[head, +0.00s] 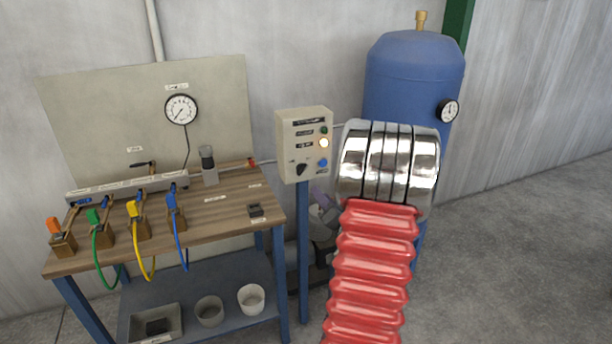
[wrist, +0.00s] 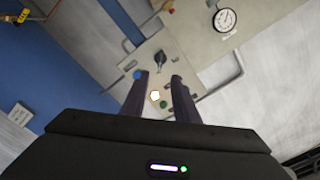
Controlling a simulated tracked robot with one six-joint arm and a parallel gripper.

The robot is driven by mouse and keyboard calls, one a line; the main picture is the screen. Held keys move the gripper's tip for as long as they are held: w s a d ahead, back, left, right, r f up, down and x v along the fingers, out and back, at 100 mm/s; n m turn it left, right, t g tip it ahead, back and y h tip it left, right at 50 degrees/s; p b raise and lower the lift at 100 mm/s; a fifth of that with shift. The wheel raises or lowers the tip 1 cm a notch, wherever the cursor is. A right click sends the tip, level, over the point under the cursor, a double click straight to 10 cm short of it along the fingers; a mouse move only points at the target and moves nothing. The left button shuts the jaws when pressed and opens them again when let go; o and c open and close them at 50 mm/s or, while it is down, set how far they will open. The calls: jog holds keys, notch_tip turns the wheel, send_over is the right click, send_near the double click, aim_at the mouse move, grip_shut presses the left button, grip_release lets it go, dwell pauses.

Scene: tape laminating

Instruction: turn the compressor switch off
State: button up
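The compressor switch is a black rotary knob (head: 301,169) low on the left of a cream control box (head: 292,120) on a blue post. The knob (wrist: 160,60) also shows in the wrist view, just beyond my fingertips. My gripper (wrist: 161,76) is open, with nothing between its two dark fingers. The fingers point toward the box face, and a gap to the knob seems to remain. A lit lamp (head: 323,143), a green button (head: 323,130) and a blue button (head: 323,162) are on the box.
A blue tank (head: 410,75) with a gauge (head: 448,111) stands right of the box. A wooden workbench (head: 225,215) at left carries coloured hoses and clamps. A panel with another gauge (head: 181,109) stands behind it. Floor at the right is clear.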

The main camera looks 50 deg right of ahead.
aim_at(302, 169)
jog(key=shift+w, duration=0.15)
jog(key=x, duration=1.3)
jog(key=shift+w+d+r, duration=0.1)
jog(key=shift+w+d, duration=0.05)
jog(key=shift+w, duration=0.1)
jog(key=shift+c, duration=0.2)
